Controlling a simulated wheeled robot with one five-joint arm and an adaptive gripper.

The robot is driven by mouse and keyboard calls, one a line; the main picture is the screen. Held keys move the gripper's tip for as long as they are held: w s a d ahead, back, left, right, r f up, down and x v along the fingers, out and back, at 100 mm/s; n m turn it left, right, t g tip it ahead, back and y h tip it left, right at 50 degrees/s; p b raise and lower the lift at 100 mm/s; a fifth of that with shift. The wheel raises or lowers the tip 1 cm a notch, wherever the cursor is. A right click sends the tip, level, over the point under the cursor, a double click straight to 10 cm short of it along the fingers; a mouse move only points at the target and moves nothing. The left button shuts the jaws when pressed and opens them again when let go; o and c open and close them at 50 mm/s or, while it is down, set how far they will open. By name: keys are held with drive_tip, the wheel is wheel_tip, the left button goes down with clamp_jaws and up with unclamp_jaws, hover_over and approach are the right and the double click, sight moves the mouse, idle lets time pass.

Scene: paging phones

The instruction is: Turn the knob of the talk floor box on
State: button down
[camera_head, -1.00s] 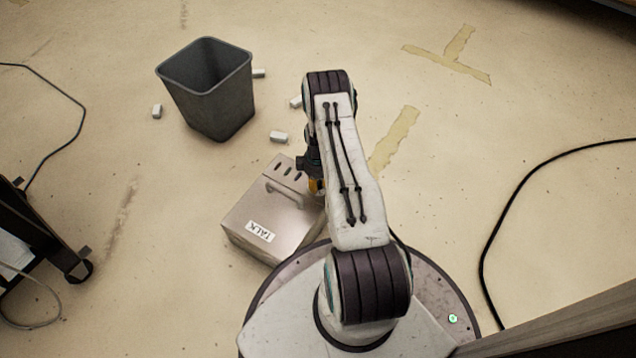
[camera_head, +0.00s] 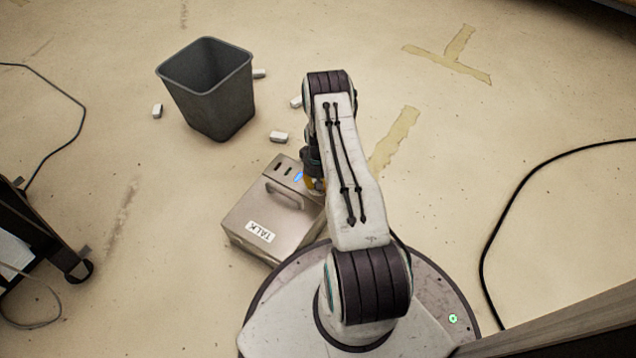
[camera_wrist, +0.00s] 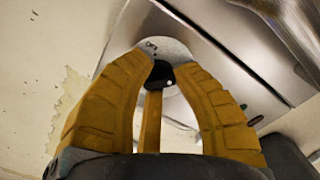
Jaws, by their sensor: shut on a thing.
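The talk floor box (camera_head: 250,209) is a grey metal box with a TALK label (camera_head: 260,232), a handle and several slots on top. It stands on the floor in front of my base. My gripper (camera_head: 314,185) points down at the box's right side, mostly hidden behind my arm in the head view. In the wrist view my yellow fingers (camera_wrist: 160,76) are shut on the black knob (camera_wrist: 161,71), which sits on a pale round plate (camera_wrist: 171,48). The marking on the plate is too small to read surely. A blue light (camera_head: 298,176) glows on the box near my gripper.
A dark grey bin (camera_head: 213,100) stands beyond the box, with several small white blocks around it. A black cable (camera_head: 485,245) lies at the right. A dark stand (camera_head: 45,235) is at the left. Open floor lies beyond my arm.

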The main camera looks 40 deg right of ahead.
drive_tip(key=shift+d+m, duration=0.1)
drive_tip(key=shift+m, duration=0.3)
drive_tip(key=c, duration=0.9)
unclamp_jaws()
wheel_tip(320, 180, up, 12)
drive_tip(key=shift+f, duration=0.1)
idle(0.6)
